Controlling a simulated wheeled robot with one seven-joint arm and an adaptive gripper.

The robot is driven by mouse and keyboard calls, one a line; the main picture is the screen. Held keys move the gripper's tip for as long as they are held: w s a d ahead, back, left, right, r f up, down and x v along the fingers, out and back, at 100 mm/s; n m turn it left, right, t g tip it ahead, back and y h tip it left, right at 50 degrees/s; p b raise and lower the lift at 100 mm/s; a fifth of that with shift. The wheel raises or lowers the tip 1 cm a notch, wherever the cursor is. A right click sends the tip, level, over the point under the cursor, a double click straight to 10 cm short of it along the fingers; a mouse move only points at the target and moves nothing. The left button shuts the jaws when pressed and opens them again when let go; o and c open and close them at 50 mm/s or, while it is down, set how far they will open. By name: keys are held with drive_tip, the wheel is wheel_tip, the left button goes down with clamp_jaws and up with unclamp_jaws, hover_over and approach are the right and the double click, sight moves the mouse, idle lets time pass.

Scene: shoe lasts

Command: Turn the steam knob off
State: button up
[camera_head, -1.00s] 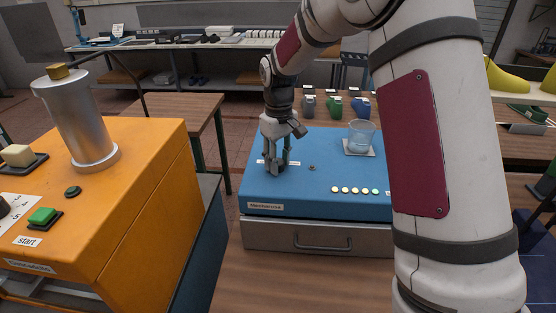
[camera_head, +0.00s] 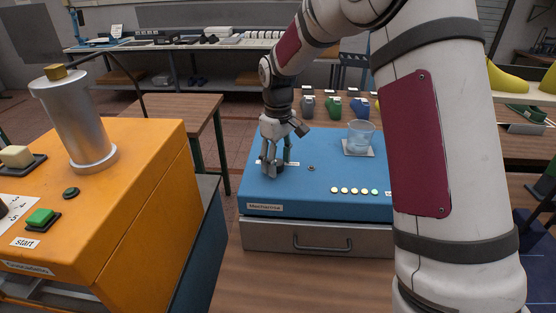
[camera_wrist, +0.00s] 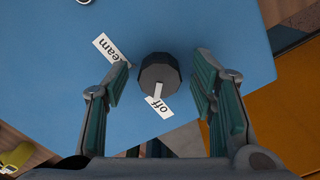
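The steam knob (camera_wrist: 160,72) is a dark, faceted knob with a pale pointer mark, on the blue machine top (camera_head: 300,182). My gripper (camera_wrist: 160,88) is open, with one finger on each side of the knob and a visible gap to both. In the head view my gripper (camera_head: 275,168) is low over the left part of the blue machine, and its fingers mostly hide the knob.
A glass of clear content (camera_head: 361,136) stands on the blue machine's right. Several lit buttons (camera_head: 355,191) line its front. An orange machine (camera_head: 130,190) with a metal cylinder (camera_head: 77,125) and a green start button (camera_head: 41,217) stands at left.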

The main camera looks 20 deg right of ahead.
sight(278, 163)
wheel_tip(278, 163, up, 12)
idle(0.7)
idle(0.4)
drive_tip(key=s+r+m+t, duration=0.2)
drive_tip(key=s+r, duration=0.5)
drive_tip(key=s, duration=0.2)
drive_tip(key=s+f+m+t, duration=0.1)
drive_tip(key=s+m+t, duration=0.2)
drive_tip(key=s, duration=1.9)
drive_tip(key=shift+f+m+t, duration=0.25)
drive_tip(key=shift+m+t, duration=0.05)
drive_tip(key=shift+m, duration=0.5)
drive_tip(key=shift+s+a, duration=0.1)
